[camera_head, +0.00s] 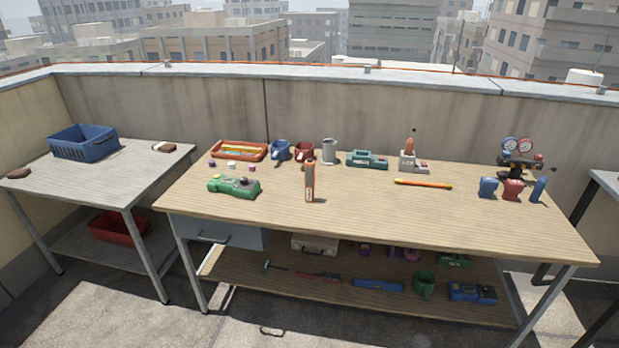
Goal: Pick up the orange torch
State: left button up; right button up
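An upright orange item (309,181) with a dark top and a pale lower face stands near the middle of the main wooden workbench (370,218). It may be the torch, but it is too small to be sure. A thin orange-yellow stick (423,184) lies flat to its right. Another orange item (409,146) with a thin dark stalk sits at a grey stand (413,162) towards the back. Neither of my grippers is in view, and nothing touches these items.
Around the upright item are a green tool (233,187), a red-orange tray (238,150), a blue mug (280,150), a red mug (305,152), a grey metal cup (329,150) and a teal case (367,159). Gauges (518,155) stand far right. The bench's front is clear.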

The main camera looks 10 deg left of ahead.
aim_at(310, 168)
jog(key=i+j+z, duration=0.1)
jog(key=i+j, duration=0.25)
jog(key=i+j+z, duration=0.15)
jog(key=i+j, duration=0.25)
jog(key=i+j+z, duration=0.1)
jog(key=i+j, duration=0.3)
jog(key=i+j+z, duration=0.15)
jog(key=i+j, duration=0.2)
jog(key=j, duration=0.15)
jog(key=i+j+z, duration=0.1)
jog(key=i+j, duration=0.25)
jog(key=j, duration=0.15)
